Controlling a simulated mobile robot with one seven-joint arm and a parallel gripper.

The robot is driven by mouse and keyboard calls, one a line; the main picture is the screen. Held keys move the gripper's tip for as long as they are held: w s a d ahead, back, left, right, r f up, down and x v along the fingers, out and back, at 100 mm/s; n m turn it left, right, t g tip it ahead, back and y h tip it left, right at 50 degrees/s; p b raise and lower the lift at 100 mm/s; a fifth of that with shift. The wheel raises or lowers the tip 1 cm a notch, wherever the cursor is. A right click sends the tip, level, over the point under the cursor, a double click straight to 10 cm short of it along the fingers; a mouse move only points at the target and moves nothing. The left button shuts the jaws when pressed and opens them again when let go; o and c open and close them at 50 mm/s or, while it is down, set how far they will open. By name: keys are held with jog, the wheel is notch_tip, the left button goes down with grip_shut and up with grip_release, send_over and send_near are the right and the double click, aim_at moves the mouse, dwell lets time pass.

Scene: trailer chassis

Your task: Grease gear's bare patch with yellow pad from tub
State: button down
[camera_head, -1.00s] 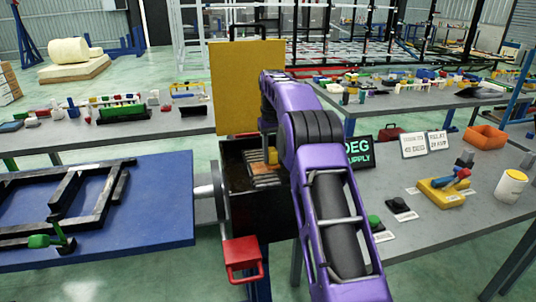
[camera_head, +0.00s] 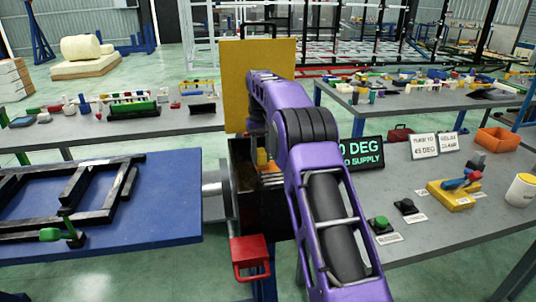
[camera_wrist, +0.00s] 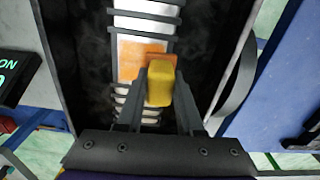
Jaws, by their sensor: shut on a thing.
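My gripper (camera_wrist: 159,84) is shut on a yellow pad (camera_wrist: 160,80), seen in the wrist view inside a dark open box. Just beyond the pad lies the gear (camera_wrist: 142,24), a pale metal part with dark ribs across it. An orange coat (camera_wrist: 130,58) covers a stretch of it near the pad, and the part farther up looks bare and whitish. I cannot tell whether the pad touches the gear. In the head view the pad (camera_head: 262,157) shows in the box, and my purple arm hides much of it. The white tub (camera_head: 522,190) stands at the far right.
The dark box (camera_head: 243,185) has a raised yellow lid (camera_head: 257,75) and close walls around my gripper. A red handle (camera_head: 250,255) juts out below it. A blue table (camera_head: 165,215) is to the left. A grey table with a sign (camera_head: 362,152) and a yellow device (camera_head: 450,195) is to the right.

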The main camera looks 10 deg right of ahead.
jog(key=shift+a, duration=0.4)
jog(key=shift+r, duration=3)
jog(key=shift+r, duration=1.5)
